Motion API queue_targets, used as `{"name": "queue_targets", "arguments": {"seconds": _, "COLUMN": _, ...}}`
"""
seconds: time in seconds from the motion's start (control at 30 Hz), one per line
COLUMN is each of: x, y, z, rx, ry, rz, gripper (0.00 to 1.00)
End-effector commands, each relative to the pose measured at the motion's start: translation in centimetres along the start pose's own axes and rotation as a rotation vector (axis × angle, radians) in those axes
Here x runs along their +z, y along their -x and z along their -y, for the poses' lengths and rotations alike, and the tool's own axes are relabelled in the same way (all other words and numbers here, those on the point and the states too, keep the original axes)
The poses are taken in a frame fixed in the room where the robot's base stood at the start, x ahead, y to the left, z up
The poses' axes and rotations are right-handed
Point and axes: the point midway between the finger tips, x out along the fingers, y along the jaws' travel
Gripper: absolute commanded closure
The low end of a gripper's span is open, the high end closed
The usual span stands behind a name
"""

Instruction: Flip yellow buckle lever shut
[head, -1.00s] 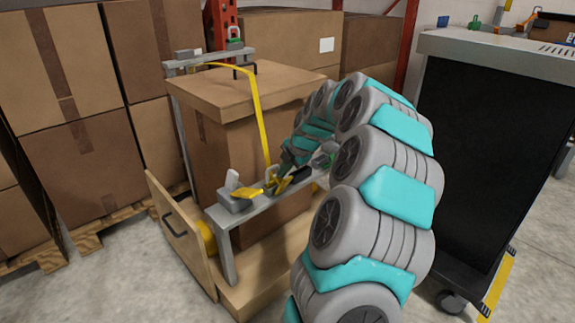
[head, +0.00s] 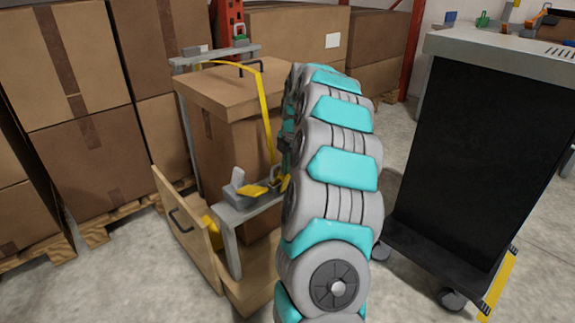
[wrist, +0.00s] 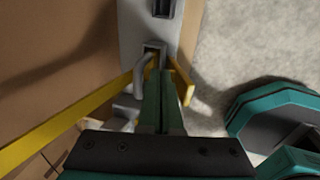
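The yellow strap (head: 264,120) runs down the cardboard box (head: 225,140) to a grey rail (head: 228,222). Yellow buckle parts (head: 252,191) sit on the rail beside a grey block with an upright tab (head: 238,178). In the wrist view, a yellow lever-like piece (wrist: 182,84) stands out at the right of the rail, next to a grey loop. My gripper (wrist: 160,76) has its green fingers together, with their tips at the rail slot close beside this yellow piece. I cannot tell whether they touch it. In the head view my arm hides the gripper and part of the buckle.
Stacked cardboard boxes (head: 75,110) fill the back left. A black cart with a grey top (head: 475,150) stands close at the right. Bare floor shows between the arm and the cart.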

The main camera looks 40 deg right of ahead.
Motion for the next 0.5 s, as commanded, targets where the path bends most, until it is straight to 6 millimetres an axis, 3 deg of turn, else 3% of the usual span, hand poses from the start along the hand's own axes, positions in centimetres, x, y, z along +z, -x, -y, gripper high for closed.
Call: {"name": "queue_targets", "arguments": {"seconds": 0.5, "x": -0.34, "y": -0.24, "z": -0.69, "rx": -0.163, "ry": 0.000, "rz": -0.002, "gripper": 1.00}}
